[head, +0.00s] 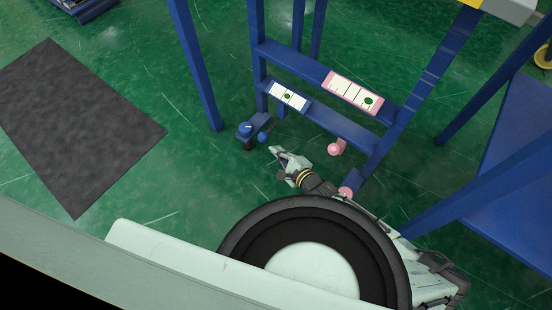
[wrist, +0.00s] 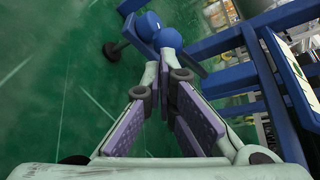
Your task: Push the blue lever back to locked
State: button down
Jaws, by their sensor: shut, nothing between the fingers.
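The blue lever (head: 263,138) shows a round blue knob beside a blue mount (head: 247,129) low by the blue rack, left of its lower rail. In the wrist view the lever's blue ball (wrist: 168,38) lies just beyond the fingertips, with another rounded blue part (wrist: 148,22) behind it. My gripper (head: 273,150) is shut and empty, just below and right of the blue knob. In the wrist view the fingertips (wrist: 160,64) overlap the ball's near side; I cannot tell whether they touch. A white label plate with a green dot (head: 288,96) sits on the rack above.
A pink knob (head: 335,149) and another pink ball (head: 347,192) stand right of my gripper. A pink-edged label plate (head: 354,92) is on the rack's upper rail. Blue rack posts (head: 195,70) rise around. Green floor is open to the left, beside a dark mat (head: 75,125).

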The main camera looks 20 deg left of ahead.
aim_at(269, 130)
jog(key=w+d+f+m+b, duration=0.2)
jog(key=d+f, duration=0.1)
jog(key=d, duration=0.2)
jog(key=shift+d+f+m+h, duration=0.3)
jog(key=shift+w, duration=0.1)
jog(key=w+a, duration=0.3)
jog(key=a, duration=0.5)
jog(key=shift+w+a+f+b, duration=0.2)
jog(key=shift+w+a+b, duration=0.05)
jog(key=shift+a+b, duration=0.15)
